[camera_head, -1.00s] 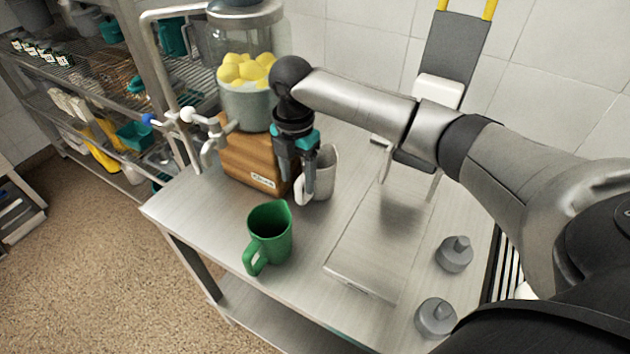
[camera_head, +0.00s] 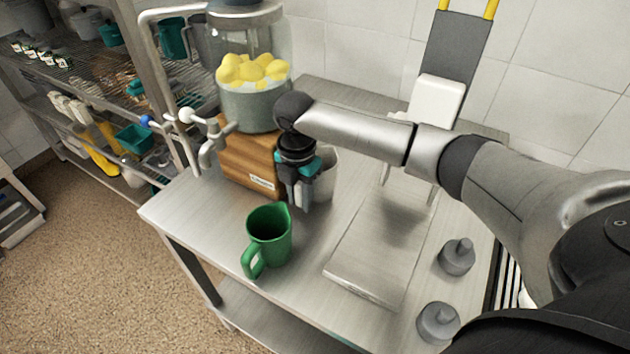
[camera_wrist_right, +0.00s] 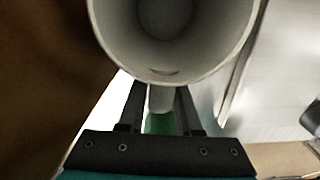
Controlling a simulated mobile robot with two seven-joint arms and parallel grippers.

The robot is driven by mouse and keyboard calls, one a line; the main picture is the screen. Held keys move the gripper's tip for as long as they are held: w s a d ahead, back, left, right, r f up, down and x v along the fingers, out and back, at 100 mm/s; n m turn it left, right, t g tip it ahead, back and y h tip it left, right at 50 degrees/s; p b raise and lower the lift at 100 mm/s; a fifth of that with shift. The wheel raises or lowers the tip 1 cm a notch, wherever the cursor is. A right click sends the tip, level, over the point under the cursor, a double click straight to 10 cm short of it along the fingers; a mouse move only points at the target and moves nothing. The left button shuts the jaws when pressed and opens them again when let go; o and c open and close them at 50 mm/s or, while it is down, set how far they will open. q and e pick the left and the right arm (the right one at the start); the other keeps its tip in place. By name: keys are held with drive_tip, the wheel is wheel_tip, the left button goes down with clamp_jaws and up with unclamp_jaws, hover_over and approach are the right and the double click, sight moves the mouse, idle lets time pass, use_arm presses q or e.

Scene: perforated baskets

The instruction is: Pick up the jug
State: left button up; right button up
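A pale grey-white jug (camera_head: 328,176) stands on the steel table beside a wooden block, partly hidden behind my right gripper (camera_head: 301,200). In the right wrist view the jug (camera_wrist_right: 165,40) shows its round open mouth from above. Its handle (camera_wrist_right: 160,99) lies between the two fingers of my right gripper (camera_wrist_right: 160,103), which are apart, one on each side. No firm contact shows. A green jug (camera_head: 268,238) stands nearer the table's front left edge, handle toward the front; a bit of green shows between the fingers. My left gripper is out of view.
A dispenser with lemons (camera_head: 252,98) stands on the wooden block (camera_head: 248,160), with a metal tap at its left. A flat steel scale (camera_head: 372,262) lies right of the jugs. Two grey weights (camera_head: 457,257) stand further right. A wire shelf rack is at the left.

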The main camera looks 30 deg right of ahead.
clamp_jaws()
drive_tip(key=shift+r, duration=0.15)
idle(0.4)
wheel_tip(320, 180, up, 20)
drive_tip(key=p, duration=0.3)
drive_tip(key=shift+p, duration=0.3)
